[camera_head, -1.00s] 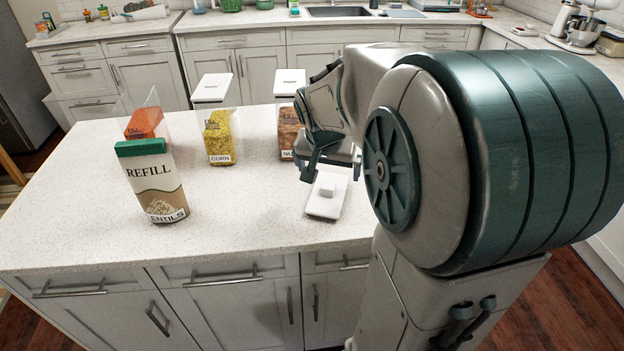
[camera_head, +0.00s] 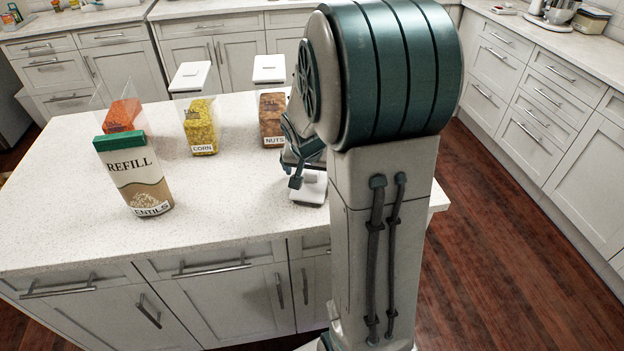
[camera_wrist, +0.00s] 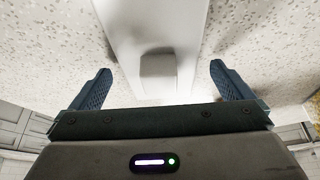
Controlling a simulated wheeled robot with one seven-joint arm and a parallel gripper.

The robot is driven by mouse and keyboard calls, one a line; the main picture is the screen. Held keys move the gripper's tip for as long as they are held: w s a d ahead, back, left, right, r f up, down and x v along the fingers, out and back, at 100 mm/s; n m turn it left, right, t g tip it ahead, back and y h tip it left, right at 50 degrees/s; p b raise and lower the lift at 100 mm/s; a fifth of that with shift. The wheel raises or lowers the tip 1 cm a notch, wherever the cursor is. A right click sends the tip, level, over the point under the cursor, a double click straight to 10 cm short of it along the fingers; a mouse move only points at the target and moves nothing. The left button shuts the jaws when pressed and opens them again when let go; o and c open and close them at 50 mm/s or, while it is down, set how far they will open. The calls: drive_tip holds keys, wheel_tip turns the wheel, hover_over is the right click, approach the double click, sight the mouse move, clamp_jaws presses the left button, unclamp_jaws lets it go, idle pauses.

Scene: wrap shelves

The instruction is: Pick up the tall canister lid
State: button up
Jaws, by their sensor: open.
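The canister lid (camera_head: 312,191) is a white rectangular plate lying on the counter, partly hidden by my arm in the head view. My gripper (camera_head: 304,168) is low over the lid. In the wrist view my gripper (camera_wrist: 160,75) is open and empty, with the knob showing between its two blue fingers. I cannot tell how far the fingertips are above the lid.
A lentils refill carton (camera_head: 135,177) stands at the left. Behind it is a clear canister with orange contents (camera_head: 124,115). Corn (camera_head: 200,130) and nuts (camera_head: 272,112) canisters with white tops stand farther back. The counter's front middle (camera_head: 220,215) is clear.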

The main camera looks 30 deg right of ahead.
drive_tip(key=c, duration=1.1)
drive_tip(key=shift+r, duration=0.15)
